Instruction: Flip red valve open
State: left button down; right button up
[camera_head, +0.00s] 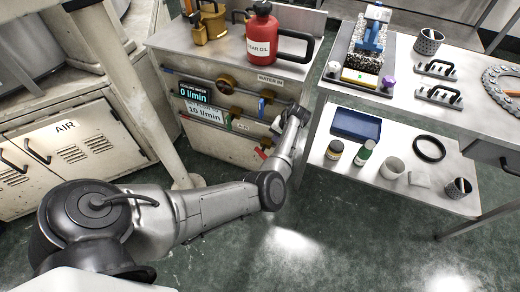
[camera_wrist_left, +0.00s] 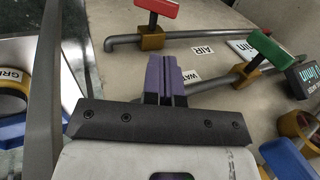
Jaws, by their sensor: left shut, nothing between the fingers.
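The red valve has a red lever handle (camera_wrist_left: 158,8) on a brass body (camera_wrist_left: 150,38) at the top of the left wrist view, on a grey pipe by an AIR label. In the head view its red handle (camera_head: 262,152) shows low on the cabinet front, just below my left gripper (camera_head: 275,127). In the left wrist view my left gripper's purple fingers (camera_wrist_left: 166,68) are shut together and empty. They point toward the panel below the red valve, apart from the handle in the picture. My right gripper is not in view.
A green-handled valve (camera_wrist_left: 273,50) sits right of the fingers, and a blue handle (camera_wrist_left: 288,160) lies lower right. In the head view, flow displays (camera_head: 197,92) are on the cabinet left of the gripper. A steel table (camera_head: 318,150) stands close on the right.

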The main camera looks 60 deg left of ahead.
pick_arm(q)
jog(key=b, duration=0.8)
send_near(259, 151)
jog(key=x, duration=0.6)
jog(key=shift+w+d+f, duration=0.1)
jog(key=shift+d+f, duration=0.15)
jog(key=shift+d, duration=0.05)
jog(key=shift+s+a+f+b, duration=0.25)
jog(key=shift+s+a+b, duration=0.05)
jog(key=shift+a+b, duration=0.1)
